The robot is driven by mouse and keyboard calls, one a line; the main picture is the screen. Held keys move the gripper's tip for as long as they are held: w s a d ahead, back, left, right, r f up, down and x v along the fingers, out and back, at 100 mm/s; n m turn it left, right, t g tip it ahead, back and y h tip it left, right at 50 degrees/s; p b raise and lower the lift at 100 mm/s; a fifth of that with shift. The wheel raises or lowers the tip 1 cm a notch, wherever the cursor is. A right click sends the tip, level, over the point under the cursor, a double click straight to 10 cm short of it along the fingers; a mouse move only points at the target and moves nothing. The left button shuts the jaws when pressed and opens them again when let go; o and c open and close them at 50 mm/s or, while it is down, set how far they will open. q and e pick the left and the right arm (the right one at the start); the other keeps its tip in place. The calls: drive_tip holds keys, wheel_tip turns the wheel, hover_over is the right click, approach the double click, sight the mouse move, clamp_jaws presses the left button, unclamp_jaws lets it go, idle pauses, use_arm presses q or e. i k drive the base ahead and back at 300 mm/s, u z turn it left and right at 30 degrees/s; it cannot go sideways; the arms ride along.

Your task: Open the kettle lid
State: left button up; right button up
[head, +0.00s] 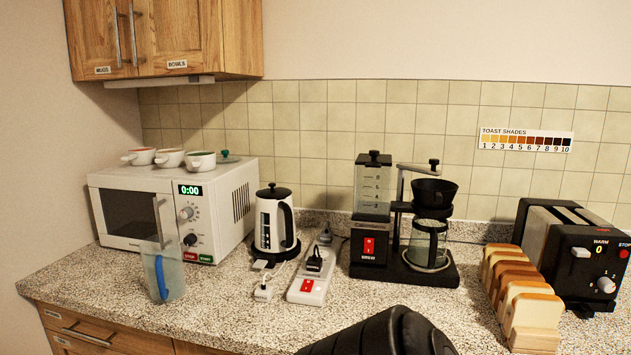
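The kettle (267,225) stands upright on its dark base on the counter, right of the microwave. It has a white body, a black handle on its right side and a dark level window on its front. Its black lid (273,193) with a small knob sits on top and looks closed. Neither of my grippers shows in the head view. A black rounded part at the bottom middle edge looks like part of my own body, well in front of the kettle.
The microwave (128,215) holds several bowls on top. A clear pitcher (172,279) with a blue handle stands before it. A power strip (307,289) and plugs lie right of the kettle, then a coffee maker (372,250), bread slices (534,311) and a toaster (590,262).

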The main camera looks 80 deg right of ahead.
sight(278, 192)
drive_tip(key=k, duration=0.3)
drive_tip(key=z, duration=1.2)
